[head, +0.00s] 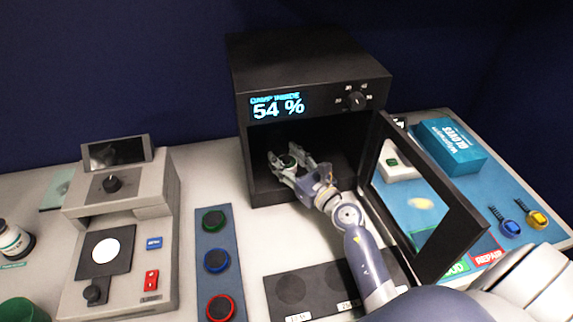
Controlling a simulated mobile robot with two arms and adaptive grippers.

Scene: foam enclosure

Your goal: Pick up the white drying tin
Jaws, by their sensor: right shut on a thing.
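My right gripper (290,168) reaches into the open dark cabinet (262,172). Its fingers are shut on a small round thing with a pale rim and a dark green top, which looks like the white drying tin (288,160). The fingers cover much of its sides, and I cannot tell whether it touches the cabinet floor. My left gripper is not in view.
The cabinet's glass door (447,232) stands open close to the right of my arm. A grey instrument (120,240) and a blue strip with three round caps (214,240) lie left. A teal glove box (450,146) sits behind the door.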

